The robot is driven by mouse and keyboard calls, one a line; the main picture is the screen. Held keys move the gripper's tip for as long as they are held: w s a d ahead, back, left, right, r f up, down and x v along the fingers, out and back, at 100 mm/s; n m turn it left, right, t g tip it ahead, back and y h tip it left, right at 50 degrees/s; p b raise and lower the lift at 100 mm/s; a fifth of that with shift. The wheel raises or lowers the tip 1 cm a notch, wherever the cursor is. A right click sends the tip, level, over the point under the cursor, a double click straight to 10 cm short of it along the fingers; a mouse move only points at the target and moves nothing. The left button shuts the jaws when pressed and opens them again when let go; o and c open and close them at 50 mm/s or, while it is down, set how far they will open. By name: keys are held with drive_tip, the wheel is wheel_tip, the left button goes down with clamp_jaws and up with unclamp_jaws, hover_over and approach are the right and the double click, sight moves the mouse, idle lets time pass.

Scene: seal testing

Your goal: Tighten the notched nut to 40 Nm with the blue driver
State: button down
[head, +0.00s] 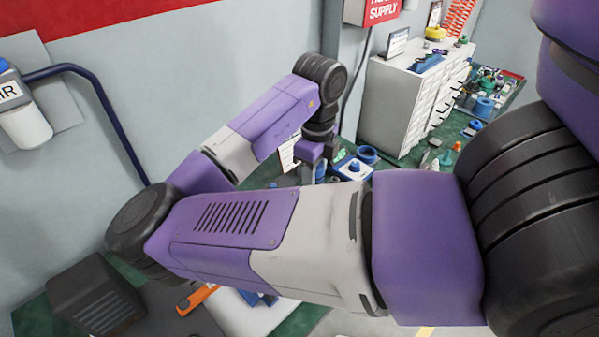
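My arm crosses the middle of the head view and reaches down toward the green bench. The end of my wrist and what shows of my gripper (314,172) are over the bench, left of a white block with a blue top (353,169). My forearm hides the lower part, so I cannot see the fingertips or whether anything is held. I cannot pick out the notched nut. I cannot pick out the blue driver for certain; blue parts lie close to the wrist, among them a blue ring (367,154).
A white drawer cabinet (397,105) stands at the back right on the bench (402,165). Several bottles and small parts crowd the bench's right side. At lower left are a dark box (88,292) and an orange-handled tool (198,299). A wall stands close behind my arm.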

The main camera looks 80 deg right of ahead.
drive_tip(key=shift+f+b, duration=2)
drive_tip(key=shift+f, duration=0.45)
drive_tip(key=shift+f+b, duration=0.75)
drive_tip(key=shift+f, duration=0.45)
idle(1.8)
drive_tip(key=shift+w+r, duration=0.1)
drive_tip(key=shift+r+p, duration=2.1)
drive_tip(key=shift+r, duration=0.35)
